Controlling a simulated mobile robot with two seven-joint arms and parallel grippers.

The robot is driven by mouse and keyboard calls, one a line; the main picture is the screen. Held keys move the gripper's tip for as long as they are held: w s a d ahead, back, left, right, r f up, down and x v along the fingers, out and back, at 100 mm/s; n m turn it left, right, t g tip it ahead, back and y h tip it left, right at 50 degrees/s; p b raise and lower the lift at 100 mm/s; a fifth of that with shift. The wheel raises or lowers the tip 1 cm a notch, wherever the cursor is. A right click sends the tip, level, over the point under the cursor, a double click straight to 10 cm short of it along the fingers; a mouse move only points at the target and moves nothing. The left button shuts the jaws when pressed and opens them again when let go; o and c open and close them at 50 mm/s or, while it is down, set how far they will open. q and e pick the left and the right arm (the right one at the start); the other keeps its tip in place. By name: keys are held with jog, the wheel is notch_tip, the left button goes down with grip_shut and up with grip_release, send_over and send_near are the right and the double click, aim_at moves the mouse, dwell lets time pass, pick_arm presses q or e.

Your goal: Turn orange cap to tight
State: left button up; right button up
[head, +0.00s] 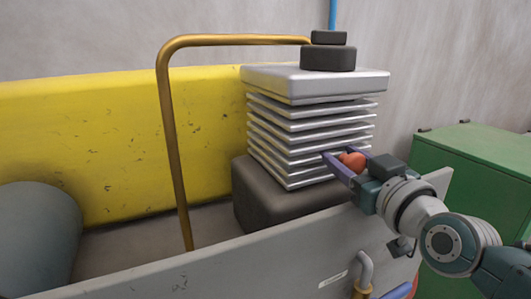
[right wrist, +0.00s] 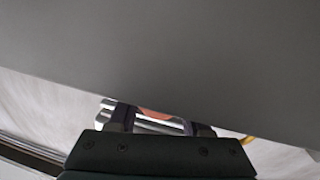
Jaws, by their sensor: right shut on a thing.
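The orange cap (head: 352,161) sits low on the right side of the finned metal block (head: 290,148). My right gripper (head: 345,160) reaches in from the right in the head view, with its purple fingers on either side of the cap, shut on it. In the right wrist view a small part of the orange cap (right wrist: 158,113) shows between the fingers, and a large grey surface covers most of the picture. The cap's base is hidden by the fingers. My left gripper is not in view.
A grey panel (head: 250,259) runs along the front below the block. A brass pipe (head: 172,130) arches to the block's top at left. A green box (head: 480,170) stands at right. A grey cylinder (head: 38,235) lies at the lower left.

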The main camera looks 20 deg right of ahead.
grip_shut()
jog(key=shift+m, duration=0.4)
jog(key=shift+m+p, duration=0.5)
jog(key=shift+m, duration=0.1)
jog(key=shift+m+g+p, duration=0.3)
jog(key=shift+m+p, duration=0.1)
jog(key=shift+m, duration=0.8)
jog(key=shift+f+m, duration=0.1)
jog(key=shift+m, duration=1.1)
jog(key=shift+f+m+g+y+p, duration=0.15)
jog(key=shift+m+g+y+p, duration=0.25)
jog(key=shift+m, duration=1.1)
